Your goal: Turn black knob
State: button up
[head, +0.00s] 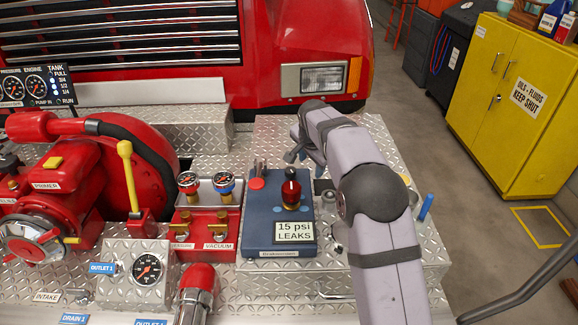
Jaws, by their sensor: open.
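A blue-grey box (263,225) stands on the diamond-plate deck with a "15 psi LEAKS" label on it. A red fitting (291,190) with a dark top, which looks like the black knob (291,173), stands upright on the box. My gripper (304,160) is open just behind and above this fitting, apart from it as far as I can tell. Its fingers point down and left, and nothing shows between them. My arm covers the deck to the right of the box.
A small red knob (256,183) sits at the box's back left. Two gauges (205,185) on a red valve block stand to the left. A yellow-handled lever (126,165) and a red pump (60,190) are farther left. A blue-handled piece (426,207) stands right of my arm.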

aim_at(290, 170)
jog(key=a+n+h, duration=0.1)
jog(key=a, duration=0.1)
jog(key=s+a+n+t, duration=0.1)
jog(key=a+n, duration=0.1)
jog(key=s+a+n+t+h, duration=0.1)
jog(key=a+n, duration=0.1)
jog(key=a, duration=0.1)
jog(key=shift+r+h, duration=0.15)
jog(key=shift+h, duration=0.15)
jog(key=shift+s+a+r+n+t, duration=0.1)
jog(key=shift+a+r+n+t, duration=0.05)
jog(key=shift+a+n+t, duration=0.45)
jog(key=shift+a, duration=0.1)
jog(key=p+x, duration=0.3)
jog(key=x, duration=0.2)
jog(key=shift+p+x, duration=0.4)
jog(key=shift+x, duration=0.8)
jog(key=shift+s, duration=0.1)
jog(key=c, duration=1)
